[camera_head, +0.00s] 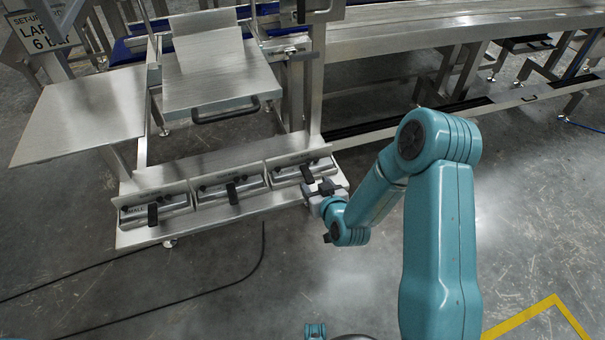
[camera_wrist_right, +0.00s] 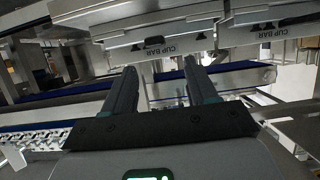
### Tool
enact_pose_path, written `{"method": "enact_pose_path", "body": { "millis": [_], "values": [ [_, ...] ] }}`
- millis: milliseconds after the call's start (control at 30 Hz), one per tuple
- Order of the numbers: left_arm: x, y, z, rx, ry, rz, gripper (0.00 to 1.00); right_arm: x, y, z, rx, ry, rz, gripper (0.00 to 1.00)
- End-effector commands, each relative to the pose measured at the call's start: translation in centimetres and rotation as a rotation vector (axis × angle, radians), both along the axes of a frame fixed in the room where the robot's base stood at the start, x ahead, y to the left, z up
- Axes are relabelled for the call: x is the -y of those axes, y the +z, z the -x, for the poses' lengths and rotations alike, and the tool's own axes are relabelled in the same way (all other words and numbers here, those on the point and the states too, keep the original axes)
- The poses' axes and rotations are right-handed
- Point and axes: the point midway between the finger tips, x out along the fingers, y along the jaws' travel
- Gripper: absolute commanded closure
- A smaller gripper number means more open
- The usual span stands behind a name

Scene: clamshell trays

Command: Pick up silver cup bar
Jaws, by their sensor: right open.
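Three silver cup bars stand in a row on a low metal shelf in the head view: the left one (camera_head: 180,205), the middle one (camera_head: 250,188) and the right one (camera_head: 290,178). Each has a dark handle at its front. My right gripper (camera_head: 322,187) is at the front of the right cup bar, close to its handle (camera_head: 307,173). In the right wrist view its two fingers (camera_wrist_right: 160,72) are apart, with nothing seen between them. Two plates lettered "CUP BAR" (camera_wrist_right: 160,46) show beyond the fingertips. Whether the fingers touch the handle cannot be told. My left gripper is not seen.
The low shelf (camera_head: 215,217) has a narrow bare front edge. Above it are a flat metal side table (camera_head: 85,115) and a sloped metal tray (camera_head: 220,82) with a dark handle. A conveyor frame (camera_head: 430,35) runs behind. A black cable (camera_head: 262,250) lies on open floor.

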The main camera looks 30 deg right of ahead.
Motion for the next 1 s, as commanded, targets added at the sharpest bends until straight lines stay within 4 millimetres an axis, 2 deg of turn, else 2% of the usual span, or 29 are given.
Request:
{"method": "enact_pose_path", "body": {
  "millis": [233,367,500,767,933,967,1000],
  "values": [
    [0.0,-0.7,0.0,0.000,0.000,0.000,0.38,0.5,-1.2,-1.9,0.000,-0.001,-0.001,0.43],
    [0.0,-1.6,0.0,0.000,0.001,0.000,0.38,1.2,-2.4,-3.7,0.001,-0.001,0.000,0.43],
    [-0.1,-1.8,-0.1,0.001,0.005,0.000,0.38,1.4,-2.9,-5.2,0.001,-0.001,0.000,0.43],
    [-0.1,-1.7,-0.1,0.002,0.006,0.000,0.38,1.4,-2.9,-5.5,-0.001,0.000,-0.001,0.43],
    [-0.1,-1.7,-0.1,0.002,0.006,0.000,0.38,1.4,-2.9,-5.5,-0.001,-0.001,-0.001,0.95],
    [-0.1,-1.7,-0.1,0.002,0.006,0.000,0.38,1.4,-2.9,-5.5,-0.001,-0.001,-0.001,1.00],
    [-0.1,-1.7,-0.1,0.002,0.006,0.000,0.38,1.4,-2.9,-5.5,-0.001,-0.001,-0.001,1.00]
  ]
}}
